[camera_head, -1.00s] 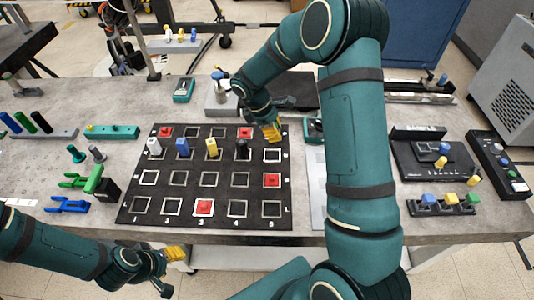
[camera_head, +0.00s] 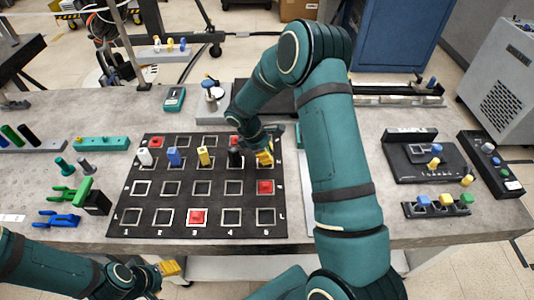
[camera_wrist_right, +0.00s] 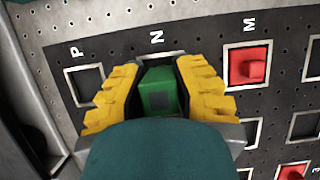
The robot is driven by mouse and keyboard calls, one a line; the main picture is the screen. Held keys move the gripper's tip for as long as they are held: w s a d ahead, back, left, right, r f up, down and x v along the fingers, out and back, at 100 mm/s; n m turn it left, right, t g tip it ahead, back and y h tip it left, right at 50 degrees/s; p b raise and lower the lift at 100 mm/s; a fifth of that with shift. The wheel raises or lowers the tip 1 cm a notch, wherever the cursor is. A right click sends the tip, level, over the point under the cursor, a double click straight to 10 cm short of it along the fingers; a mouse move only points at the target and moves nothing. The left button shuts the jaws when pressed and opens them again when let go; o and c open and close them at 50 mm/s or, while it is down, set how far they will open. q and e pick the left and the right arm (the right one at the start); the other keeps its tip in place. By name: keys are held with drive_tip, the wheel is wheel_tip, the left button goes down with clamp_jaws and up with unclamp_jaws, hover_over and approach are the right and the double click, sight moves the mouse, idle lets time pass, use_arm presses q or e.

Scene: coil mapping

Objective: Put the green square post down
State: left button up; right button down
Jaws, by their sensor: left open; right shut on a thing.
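My right gripper (camera_head: 264,157) is shut on the green square post, over the right edge of the black board (camera_head: 120,222). In the right wrist view the green post (camera_wrist_right: 158,92) sits between the yellow fingers of the gripper (camera_wrist_right: 157,88). It overlaps the square outline marked N (camera_wrist_right: 147,56); I cannot tell whether its lower end touches the board. The empty square P (camera_wrist_right: 88,84) is on its left, and square M with a red block (camera_wrist_right: 249,66) is on its right. My left gripper (camera_head: 172,268) is open and empty, off the table's front edge.
White (camera_head: 145,156), blue (camera_head: 174,156), yellow (camera_head: 203,156) and black (camera_head: 234,157) posts stand in the same row of the board. Red blocks (camera_head: 197,217) fill some squares. A green and a blue fork-shaped part (camera_head: 62,219) lie left of the board.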

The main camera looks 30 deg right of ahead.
drive_tip(key=c, duration=0.9)
unclamp_jaws()
drive_tip(key=shift+o, duration=0.2)
drive_tip(key=shift+a+r, duration=0.1)
drive_tip(key=shift+r, duration=0.2)
drive_tip(key=p+v, duration=0.1)
drive_tip(key=v, duration=1)
drive_tip(key=shift+w+r+p, duration=0.15)
drive_tip(key=shift+r+p, duration=0.15)
drive_tip(key=shift+a, duration=0.1)
